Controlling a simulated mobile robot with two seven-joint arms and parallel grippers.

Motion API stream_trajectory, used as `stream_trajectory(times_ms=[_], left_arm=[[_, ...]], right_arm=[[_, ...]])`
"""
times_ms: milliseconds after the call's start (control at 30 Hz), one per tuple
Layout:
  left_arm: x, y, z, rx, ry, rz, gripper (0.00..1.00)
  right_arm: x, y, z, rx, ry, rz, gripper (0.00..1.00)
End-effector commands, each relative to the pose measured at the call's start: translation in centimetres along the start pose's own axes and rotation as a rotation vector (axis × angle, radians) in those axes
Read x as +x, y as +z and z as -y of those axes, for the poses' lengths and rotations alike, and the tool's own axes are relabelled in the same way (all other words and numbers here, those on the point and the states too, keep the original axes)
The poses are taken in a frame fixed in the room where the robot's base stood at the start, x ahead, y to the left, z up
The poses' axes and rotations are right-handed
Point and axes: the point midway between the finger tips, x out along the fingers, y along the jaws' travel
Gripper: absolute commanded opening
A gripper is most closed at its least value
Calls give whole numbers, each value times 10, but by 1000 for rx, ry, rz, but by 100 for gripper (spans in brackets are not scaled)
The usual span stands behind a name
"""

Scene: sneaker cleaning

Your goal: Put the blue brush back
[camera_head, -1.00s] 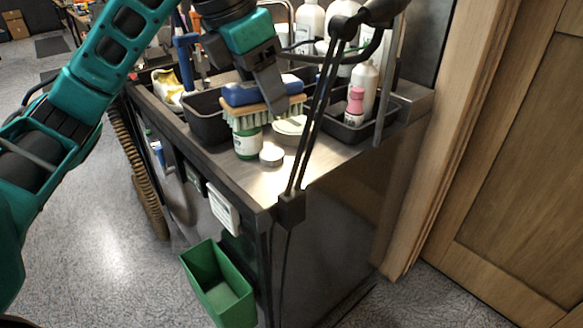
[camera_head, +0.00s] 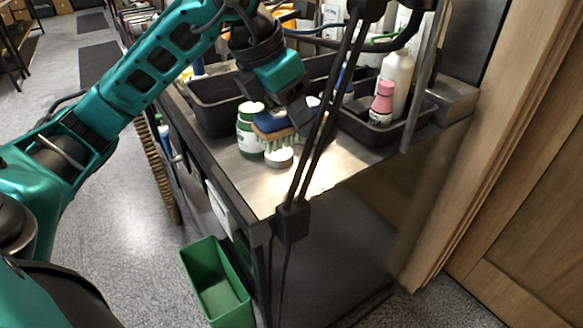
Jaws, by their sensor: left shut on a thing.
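The blue brush (camera_head: 271,124) has a blue top, a wooden body and pale bristles. It is above the metal cart top (camera_head: 250,187), beside a green and white jar (camera_head: 247,130) and a small white-lidded tin (camera_head: 279,157). My left gripper (camera_head: 298,110) is shut on the brush from above and behind, and its fingers are partly hidden by a black cable and pole. I cannot tell whether the bristles touch the cart top. My right gripper is not in view.
A black bin (camera_head: 212,106) stands left of the brush. A black tray (camera_head: 376,131) with a pink-capped bottle (camera_head: 381,104) and a white bottle (camera_head: 398,72) is to the right. The thin black pole (camera_head: 318,125) crosses in front. A green bin (camera_head: 217,284) hangs at the cart's side.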

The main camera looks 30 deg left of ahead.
Motion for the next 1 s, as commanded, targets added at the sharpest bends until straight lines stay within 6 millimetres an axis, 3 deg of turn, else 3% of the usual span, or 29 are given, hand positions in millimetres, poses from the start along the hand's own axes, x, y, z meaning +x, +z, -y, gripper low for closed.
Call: stream_trajectory(times_ms=[33, 133, 600, 1000], left_arm=[[17, -8, 0, 0, -2, -5, 26], [36, -16, -1, -1, -1, -5, 26], [86, -37, -1, 1, -1, -1, 26], [92, -39, -2, 1, 0, 1, 26]], right_arm=[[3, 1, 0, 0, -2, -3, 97], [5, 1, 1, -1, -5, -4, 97], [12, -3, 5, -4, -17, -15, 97], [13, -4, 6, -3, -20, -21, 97]])
